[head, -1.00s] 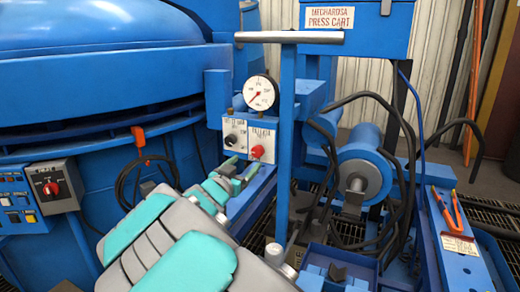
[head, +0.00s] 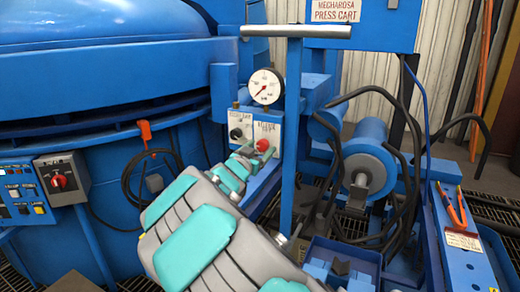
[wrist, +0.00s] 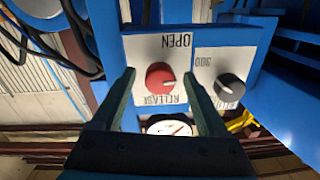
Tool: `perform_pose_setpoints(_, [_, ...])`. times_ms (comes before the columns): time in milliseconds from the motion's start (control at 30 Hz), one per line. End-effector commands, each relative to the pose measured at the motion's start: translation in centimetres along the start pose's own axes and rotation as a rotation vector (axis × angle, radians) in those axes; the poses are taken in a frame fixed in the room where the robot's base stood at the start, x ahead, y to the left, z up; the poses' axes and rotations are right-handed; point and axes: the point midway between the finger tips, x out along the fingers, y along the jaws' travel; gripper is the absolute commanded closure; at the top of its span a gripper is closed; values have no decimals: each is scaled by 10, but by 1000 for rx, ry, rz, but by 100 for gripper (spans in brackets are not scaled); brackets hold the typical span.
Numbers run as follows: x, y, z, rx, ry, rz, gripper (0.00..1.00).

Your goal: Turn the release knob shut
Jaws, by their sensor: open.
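The red release knob (head: 262,145) sits on a white plate marked RELEASE below the gauge in the head view. In the wrist view the release knob (wrist: 160,76) appears upside down, with OPEN above it and RELEASE below it; its pale pointer mark is slanted. My gripper (wrist: 158,80) is open, with one finger on each side of the knob in that view. Gaps show between the knob and both fingers, and I cannot tell how far off the panel the fingertips are. In the head view my gripper (head: 245,152) is just left of the knob, partly hidden by my arm.
A black knob (wrist: 229,87) on its own plate is beside the right finger in the wrist view. A round gauge (head: 265,87) is above the plates. A tall blue T-handle post (head: 291,120) stands close to the right of the release knob.

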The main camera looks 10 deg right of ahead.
Motion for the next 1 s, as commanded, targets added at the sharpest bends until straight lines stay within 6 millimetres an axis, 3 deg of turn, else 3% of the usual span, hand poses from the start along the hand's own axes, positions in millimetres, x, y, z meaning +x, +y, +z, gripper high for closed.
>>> perform_pose_setpoints(133, [0,0,0,0,0,0,24])
perform_pose_setpoints(800, [0,0,0,0,-1,0,100])
perform_pose_setpoints(1000, [0,0,0,4,-1,-1,100])
